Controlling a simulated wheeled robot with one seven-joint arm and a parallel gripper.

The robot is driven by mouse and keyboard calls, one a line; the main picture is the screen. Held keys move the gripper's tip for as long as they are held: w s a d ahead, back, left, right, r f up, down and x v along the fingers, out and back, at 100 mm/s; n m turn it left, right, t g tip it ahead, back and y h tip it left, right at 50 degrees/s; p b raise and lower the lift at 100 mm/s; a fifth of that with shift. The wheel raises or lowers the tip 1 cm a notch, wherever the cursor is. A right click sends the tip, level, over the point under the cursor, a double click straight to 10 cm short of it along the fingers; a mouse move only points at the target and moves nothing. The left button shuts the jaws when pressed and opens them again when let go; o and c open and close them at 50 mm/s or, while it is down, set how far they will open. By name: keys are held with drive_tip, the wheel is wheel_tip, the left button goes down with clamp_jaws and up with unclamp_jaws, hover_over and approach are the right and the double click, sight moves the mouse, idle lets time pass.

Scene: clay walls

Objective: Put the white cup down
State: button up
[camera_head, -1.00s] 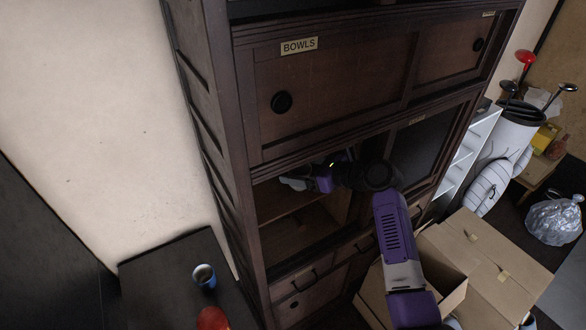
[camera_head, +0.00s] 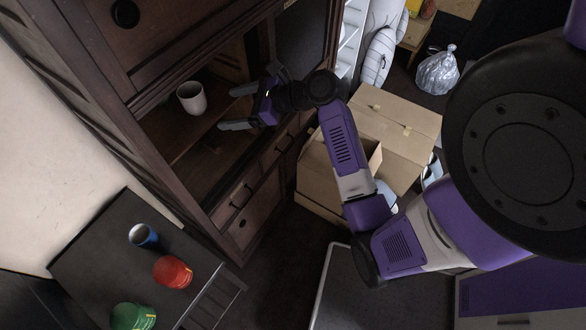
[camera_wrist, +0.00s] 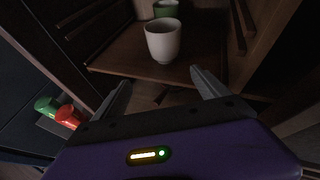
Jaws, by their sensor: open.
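The white cup (camera_head: 191,98) stands upright on a shelf (camera_head: 178,140) inside the open compartment of the dark wooden cabinet. It also shows in the wrist view (camera_wrist: 163,41), standing on the shelf beyond my fingertips. My gripper (camera_head: 236,108) is open and empty, just to the right of the cup and apart from it. In the wrist view my open fingers (camera_wrist: 166,80) point toward the shelf edge, with nothing between them. A green cup (camera_wrist: 165,9) stands behind the white cup, partly hidden by it.
An open cardboard box (camera_head: 395,120) stands right of the cabinet. Cabinet side walls and drawers (camera_head: 235,200) frame the compartment.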

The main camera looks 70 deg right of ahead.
drive_tip(key=s+a+f+n+g+h, duration=0.1)
drive_tip(key=s+a+f+n+h, duration=0.1)
drive_tip(key=s+a+f+n, duration=0.45)
drive_tip(key=s+a+f+n+g+h, duration=0.1)
drive_tip(key=s+a+f+n, duration=0.2)
drive_tip(key=s+a+n, duration=0.5)
drive_tip(key=s+a+r+n+t+y, duration=0.1)
drive_tip(key=s+a+r+n+t, duration=0.1)
drive_tip(key=s+a+r+n, duration=0.3)
drive_tip(key=s+a+r+n+t+y, duration=0.1)
drive_tip(key=s+a+r+n, duration=0.4)
drive_tip(key=n, duration=0.9)
wheel_tip(320, 180, up, 4)
drive_tip(key=a, duration=0.2)
drive_tip(key=shift+s+a+t, duration=0.35)
drive_tip(key=shift+a+t, duration=0.05)
